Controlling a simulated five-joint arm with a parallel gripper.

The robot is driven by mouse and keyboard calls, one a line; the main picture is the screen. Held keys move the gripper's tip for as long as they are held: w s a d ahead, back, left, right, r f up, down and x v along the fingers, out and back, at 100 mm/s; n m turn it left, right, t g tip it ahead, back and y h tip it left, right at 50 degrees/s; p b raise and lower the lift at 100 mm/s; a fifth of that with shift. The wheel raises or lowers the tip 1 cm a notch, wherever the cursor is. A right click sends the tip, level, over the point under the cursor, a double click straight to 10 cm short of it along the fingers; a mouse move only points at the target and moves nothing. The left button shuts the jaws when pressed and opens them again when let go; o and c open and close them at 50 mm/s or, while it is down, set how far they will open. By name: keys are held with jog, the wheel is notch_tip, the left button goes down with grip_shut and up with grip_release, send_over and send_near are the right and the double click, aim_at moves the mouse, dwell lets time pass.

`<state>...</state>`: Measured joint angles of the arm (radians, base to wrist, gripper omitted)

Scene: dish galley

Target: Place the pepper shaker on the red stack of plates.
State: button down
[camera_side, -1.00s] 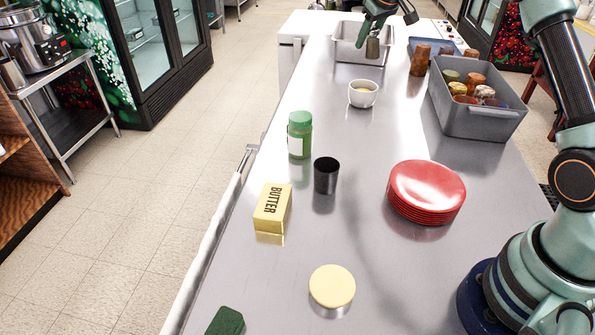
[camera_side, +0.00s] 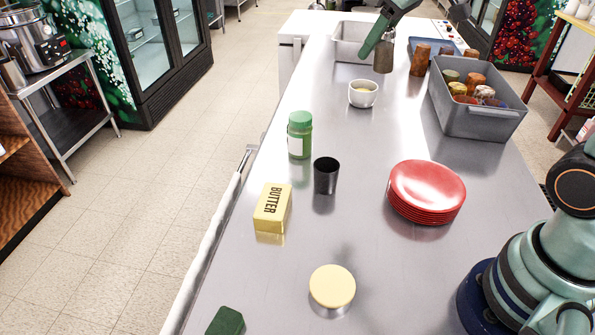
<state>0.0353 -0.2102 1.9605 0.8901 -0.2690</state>
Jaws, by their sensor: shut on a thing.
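The pepper shaker (camera_side: 383,58) is a small grey-brown cylinder at the top of the picture, held upright as far as I can see. My gripper (camera_side: 384,40) is shut on its upper part, and the green fingers hide its top. It is in front of the pale bin at the far end of the counter. The red stack of plates (camera_side: 426,194) stands on the right half of the counter, much nearer the camera and well apart from my gripper. Its top plate is bare.
A white bowl (camera_side: 362,94), a green-lidded jar (camera_side: 300,135), a black cup (camera_side: 326,176), a butter box (camera_side: 272,208) and a yellow round lid (camera_side: 332,287) stand left of the plates. A grey crate (camera_side: 476,122) of jars is behind them. The counter between bowl and plates is clear.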

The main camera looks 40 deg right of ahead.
jog(key=s+a, duration=0.1)
jog(key=s, duration=0.2)
jog(key=m+h, duration=0.2)
jog(key=m, duration=0.6)
send_over(391, 129)
notch_tip(391, 129, down, 8)
jog(key=shift+g, duration=0.3)
notch_tip(391, 129, down, 20)
jog(key=shift+r, duration=0.1)
jog(key=shift+c, duration=2.4)
grip_release()
jog(key=shift+f, duration=0.2)
